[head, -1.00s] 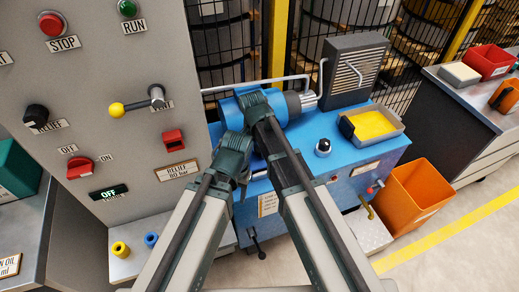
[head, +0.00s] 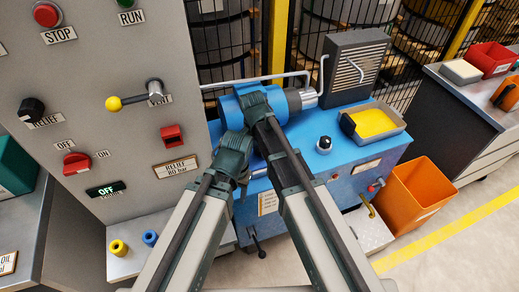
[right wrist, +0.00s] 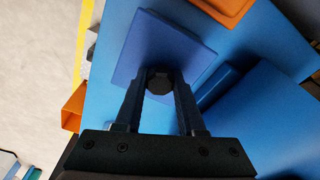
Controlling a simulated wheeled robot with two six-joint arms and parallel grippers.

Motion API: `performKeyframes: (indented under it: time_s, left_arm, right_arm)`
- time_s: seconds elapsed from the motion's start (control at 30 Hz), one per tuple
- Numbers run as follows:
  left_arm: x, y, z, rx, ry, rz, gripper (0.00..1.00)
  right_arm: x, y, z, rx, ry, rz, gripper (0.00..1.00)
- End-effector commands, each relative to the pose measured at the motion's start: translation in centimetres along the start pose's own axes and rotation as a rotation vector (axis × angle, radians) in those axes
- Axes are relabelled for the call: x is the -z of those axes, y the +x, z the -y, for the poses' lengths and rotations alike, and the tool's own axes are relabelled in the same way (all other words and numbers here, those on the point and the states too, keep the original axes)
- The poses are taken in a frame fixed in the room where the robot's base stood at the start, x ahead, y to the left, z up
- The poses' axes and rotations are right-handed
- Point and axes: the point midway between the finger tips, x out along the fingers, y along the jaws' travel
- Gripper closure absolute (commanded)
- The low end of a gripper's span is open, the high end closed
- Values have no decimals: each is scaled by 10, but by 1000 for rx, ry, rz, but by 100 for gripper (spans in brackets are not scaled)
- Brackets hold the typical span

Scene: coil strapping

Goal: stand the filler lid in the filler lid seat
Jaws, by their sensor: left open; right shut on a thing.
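My right gripper (right wrist: 160,84) is shut on a black round knob (right wrist: 159,80) in the right wrist view. The knob sits in front of a square dark-blue plate (right wrist: 165,45), which looks like the filler lid. The plate lies over a lighter blue surface; I cannot tell whether it touches it. In the head view my right gripper (head: 256,104) is at the blue machine's top, its fingers and the lid hidden by my arm. My left gripper (head: 232,154) is lower and left of it, open, its fingertips hidden. I cannot make out the lid seat.
A blue motor (head: 228,108) lies behind my grippers. A black-domed cap (head: 324,144) and a tray with a yellow pad (head: 398,136) are on the blue machine top (head: 350,155). A grey control panel (head: 130,70) stands left. An orange bin (head: 415,195) stands right.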

Motion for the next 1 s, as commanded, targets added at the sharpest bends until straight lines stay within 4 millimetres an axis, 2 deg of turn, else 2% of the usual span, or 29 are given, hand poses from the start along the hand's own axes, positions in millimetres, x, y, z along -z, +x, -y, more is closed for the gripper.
performKeyframes:
  time_s: [0.17,0.2,0.4,0.77,1.0]
  left_arm:
    - [0,7,-1,0,0,0,45]
    - [0,7,-1,0,0,0,45]
    - [0,5,0,0,0,0,45]
    - [0,4,0,0,0,0,45]
    - [-1,-12,1,0,0,0,45]
  right_arm:
    - [-1,7,0,0,0,0,100]
    - [-1,7,0,0,0,0,60]
    - [-1,5,0,0,0,0,27]
    - [-1,4,0,0,0,0,27]
    - [0,-12,0,0,0,0,27]
